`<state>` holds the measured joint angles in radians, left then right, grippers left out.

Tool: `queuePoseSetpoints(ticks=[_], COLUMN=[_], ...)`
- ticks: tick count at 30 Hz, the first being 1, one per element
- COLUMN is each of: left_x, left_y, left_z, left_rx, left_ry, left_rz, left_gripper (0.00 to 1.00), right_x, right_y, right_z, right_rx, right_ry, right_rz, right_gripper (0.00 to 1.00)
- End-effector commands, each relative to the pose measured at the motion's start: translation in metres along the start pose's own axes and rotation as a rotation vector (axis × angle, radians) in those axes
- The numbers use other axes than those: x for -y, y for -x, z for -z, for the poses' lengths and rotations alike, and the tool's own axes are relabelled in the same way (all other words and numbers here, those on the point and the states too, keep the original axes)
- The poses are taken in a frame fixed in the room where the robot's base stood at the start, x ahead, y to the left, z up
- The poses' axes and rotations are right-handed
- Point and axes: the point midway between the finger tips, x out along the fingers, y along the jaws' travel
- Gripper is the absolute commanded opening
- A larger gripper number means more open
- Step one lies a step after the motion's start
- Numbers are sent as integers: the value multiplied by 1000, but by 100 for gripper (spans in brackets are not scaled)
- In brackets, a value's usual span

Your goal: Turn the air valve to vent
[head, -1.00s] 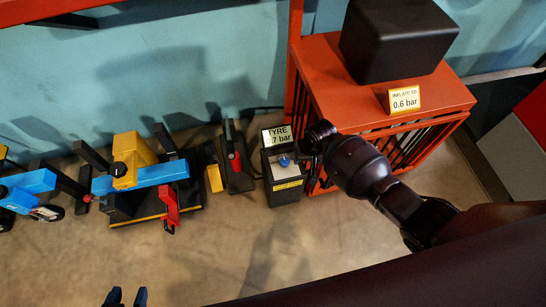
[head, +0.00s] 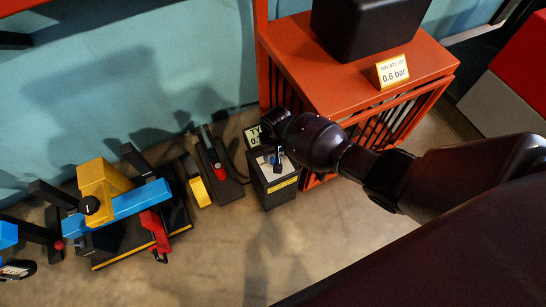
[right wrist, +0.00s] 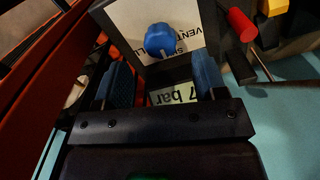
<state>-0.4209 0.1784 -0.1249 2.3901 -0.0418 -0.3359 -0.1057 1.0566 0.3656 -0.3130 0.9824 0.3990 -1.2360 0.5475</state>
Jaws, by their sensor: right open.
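The air valve is a blue knob (right wrist: 160,40) on a white plate (right wrist: 125,22) on top of a black box (head: 274,195). In the right wrist view, the knob's pale pointer mark is on the side towards my gripper. "VENT" is printed to the right of the knob, with other lettering partly hidden. My right gripper (right wrist: 162,66) is open, its blue fingers apart on either side of the line to the knob, with nothing between them. I cannot tell the remaining distance. A tyre pressure sign (head: 252,135), partly covered by my arm, reads "7 bar" in the wrist view (right wrist: 174,94).
An orange slatted stand (head: 350,75) beside the box carries a black block (head: 365,25) and a yellow "Inflate to 0.6 bar" sign (head: 391,71). A red-handled tool (head: 218,170) and a blue-and-yellow device (head: 105,195) stand left. The floor in front is clear.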

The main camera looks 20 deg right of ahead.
Motion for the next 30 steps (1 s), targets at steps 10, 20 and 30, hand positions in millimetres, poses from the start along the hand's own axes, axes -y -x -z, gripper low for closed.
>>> queuePoseSetpoints(ticks=[10,20,30], left_x=[5,6,6], left_y=[-2,-1,-1], left_z=[-4,-2,-2], left_rx=[-82,-99,-99], left_ry=[44,49,49], left_rz=[22,27,27], left_gripper=[43,43,43], right_x=[-1,0,0], right_y=[-46,-47,-47], right_z=[-2,1,1], right_rx=[3,-2,-2], right_ry=[0,0,0], right_rz=[-1,0,0], right_gripper=[65,65,24])
